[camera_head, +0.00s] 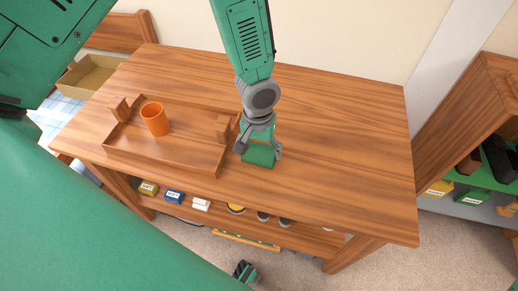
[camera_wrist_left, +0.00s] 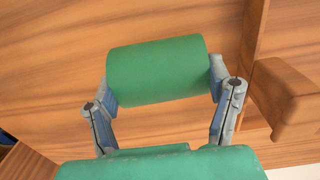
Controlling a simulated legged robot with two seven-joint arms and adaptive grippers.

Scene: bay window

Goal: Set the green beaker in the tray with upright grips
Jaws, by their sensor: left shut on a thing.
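My left gripper (camera_head: 258,150) is shut on the green beaker (camera_head: 258,157), just right of the tray over the table. In the left wrist view the beaker (camera_wrist_left: 158,72) lies across between the two fingers of my left gripper (camera_wrist_left: 163,85), and its side faces the camera. The wooden tray (camera_head: 165,159) sits on the left part of the table and has raised upright grips, one at its left end (camera_head: 119,109) and one at its right end (camera_head: 223,129). The right grip shows close beside the gripper in the left wrist view (camera_wrist_left: 283,98).
An orange cup (camera_head: 155,119) stands in the tray towards its left. The wooden table (camera_head: 340,130) is clear to the right. A lower shelf (camera_head: 300,236) holds small boxes and other items. A wooden shelf unit (camera_head: 465,115) stands at the right.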

